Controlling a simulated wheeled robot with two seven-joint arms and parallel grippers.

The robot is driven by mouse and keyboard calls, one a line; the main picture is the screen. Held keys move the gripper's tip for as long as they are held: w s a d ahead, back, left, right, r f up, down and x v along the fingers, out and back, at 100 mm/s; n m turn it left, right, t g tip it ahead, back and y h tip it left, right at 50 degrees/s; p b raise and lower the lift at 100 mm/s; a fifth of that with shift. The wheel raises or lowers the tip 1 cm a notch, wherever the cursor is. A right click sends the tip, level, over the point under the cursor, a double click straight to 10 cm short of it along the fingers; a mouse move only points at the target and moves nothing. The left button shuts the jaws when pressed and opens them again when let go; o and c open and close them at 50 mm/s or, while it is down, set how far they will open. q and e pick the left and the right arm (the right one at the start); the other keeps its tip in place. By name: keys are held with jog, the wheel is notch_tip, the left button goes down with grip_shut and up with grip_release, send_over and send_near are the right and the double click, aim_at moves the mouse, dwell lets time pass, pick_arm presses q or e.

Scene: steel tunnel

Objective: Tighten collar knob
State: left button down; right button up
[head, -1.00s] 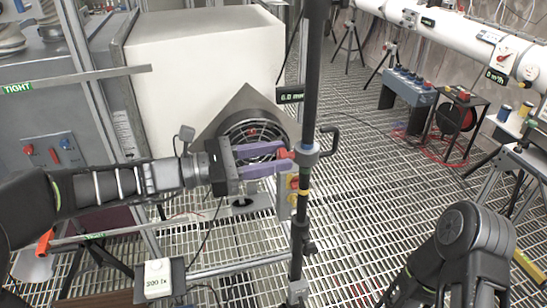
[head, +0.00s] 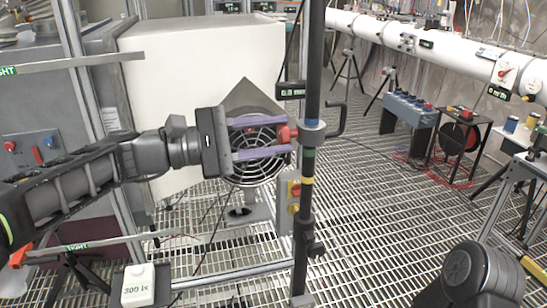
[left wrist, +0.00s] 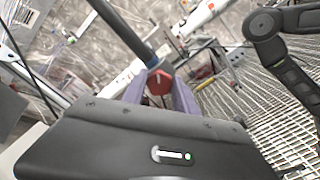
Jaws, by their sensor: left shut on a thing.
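The red collar knob (head: 285,134) sticks out on the collar's left side. My left gripper (head: 288,137) comes from the left, its purple fingers shut on the knob. In the left wrist view the red knob (left wrist: 158,83) shows between the purple fingers, with the pole behind it. My right arm shows at the lower right of the head view; its gripper is out of the picture.
A small green display (head: 291,90) sits by the pole above the collar. A round fan grille (head: 256,165) and a large white box (head: 205,75) stand behind my left gripper. A light meter (head: 138,286) is at the lower left. Open grated floor (head: 375,200) lies right of the pole.

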pick_arm(q)
jog(key=shift+f+m+b, duration=0.2)
jog(key=shift+m+b, duration=0.7)
jog(key=shift+b, duration=0.2)
jog(key=shift+r+m+b, duration=0.15)
jog(key=shift+m+b, duration=0.2)
jog(key=shift+m, duration=0.05)
jog(key=c, duration=1)
grip_release()
jog(key=shift+o, duration=0.2)
jog(key=v, duration=0.8)
jog(key=shift+b, duration=0.35)
